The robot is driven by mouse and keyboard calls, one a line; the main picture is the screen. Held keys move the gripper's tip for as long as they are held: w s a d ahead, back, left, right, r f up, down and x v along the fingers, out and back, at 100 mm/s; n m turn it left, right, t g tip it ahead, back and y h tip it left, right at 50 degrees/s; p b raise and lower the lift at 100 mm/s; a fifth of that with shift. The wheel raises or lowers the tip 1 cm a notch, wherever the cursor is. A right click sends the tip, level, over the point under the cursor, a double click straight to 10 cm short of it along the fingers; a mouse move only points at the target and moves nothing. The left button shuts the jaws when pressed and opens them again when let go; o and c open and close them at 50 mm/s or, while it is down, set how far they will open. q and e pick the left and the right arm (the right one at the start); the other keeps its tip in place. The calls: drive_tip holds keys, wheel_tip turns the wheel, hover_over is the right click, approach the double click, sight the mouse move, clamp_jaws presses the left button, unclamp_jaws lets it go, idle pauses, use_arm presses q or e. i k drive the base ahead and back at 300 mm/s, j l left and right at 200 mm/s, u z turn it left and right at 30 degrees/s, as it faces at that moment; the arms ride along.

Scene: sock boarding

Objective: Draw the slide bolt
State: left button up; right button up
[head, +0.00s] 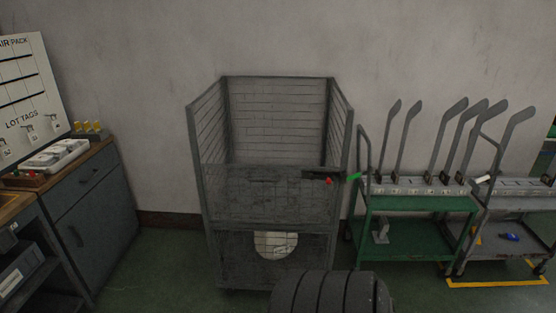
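A slide bolt (318,175) with a dark bar sits at the right end of the top edge of the front panel (255,192) on a grey wire mesh cage (204,165). A small red part (329,181) shows on or just below the bolt. A small green part (354,177) sticks out to its right, at the cage's right post. The bolt is too small to tell its position surely. Neither of my grippers is in view.
A green cart (415,204) with upright grey sock boards stands right of the cage, with a grey cart (510,205) beyond it. A workbench (82,200) stands at the left. A dark ribbed rounded object (330,292) fills the bottom centre. Green floor is clear left of the cage.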

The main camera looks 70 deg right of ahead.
sight(328, 181)
drive_tip(key=z, duration=2.7)
